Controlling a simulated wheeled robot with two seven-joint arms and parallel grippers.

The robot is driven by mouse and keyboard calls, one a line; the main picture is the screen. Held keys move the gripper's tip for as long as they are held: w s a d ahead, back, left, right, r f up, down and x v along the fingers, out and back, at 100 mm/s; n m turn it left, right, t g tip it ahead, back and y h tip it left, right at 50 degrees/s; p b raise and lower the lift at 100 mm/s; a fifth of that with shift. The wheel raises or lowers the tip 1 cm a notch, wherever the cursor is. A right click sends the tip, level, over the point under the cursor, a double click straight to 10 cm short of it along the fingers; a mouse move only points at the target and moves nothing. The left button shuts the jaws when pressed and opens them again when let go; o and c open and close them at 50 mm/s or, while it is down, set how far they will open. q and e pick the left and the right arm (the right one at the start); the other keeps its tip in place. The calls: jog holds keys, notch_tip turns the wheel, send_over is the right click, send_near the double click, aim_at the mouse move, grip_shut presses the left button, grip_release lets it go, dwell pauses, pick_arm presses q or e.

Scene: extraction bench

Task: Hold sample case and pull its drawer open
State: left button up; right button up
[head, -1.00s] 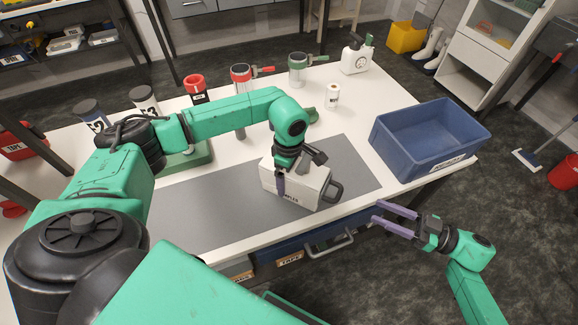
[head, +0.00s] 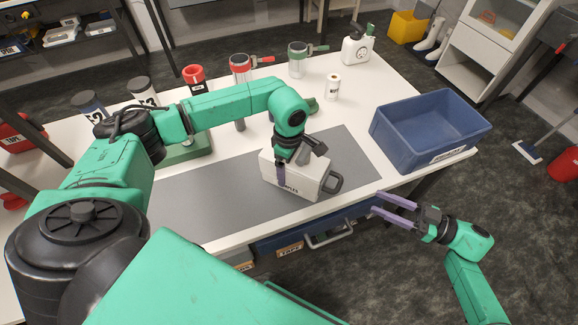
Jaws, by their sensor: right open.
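The white sample case (head: 308,184) sits on the grey mat in the middle of the bench. Its dark handle (head: 336,183) is on the right end, and its drawer looks shut. My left gripper (head: 284,172) is over the case from above, with one purple finger along its near face. The other finger is hidden, so I cannot tell whether it grips the case. My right gripper (head: 376,203) is open and empty, just off the bench's front edge, to the right of and below the handle, its fingers pointing left.
A blue bin (head: 468,157) stands at the bench's right end. The grey mat (head: 225,205) is bare left of the case. A small white bottle (head: 332,87), clamped jars and a white jug (head: 357,48) stand behind. A bench drawer handle (head: 330,236) is below the front edge.

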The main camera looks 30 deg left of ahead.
jog(key=shift+c, duration=0.2)
dwell(0.3)
jog(key=m+t+h, duration=0.7)
jog(key=m+t, duration=0.5)
jog(key=m, duration=1.2)
send_near(340, 183)
jog(key=x, duration=1)
jog(key=shift+f, duration=0.35)
grip_shut()
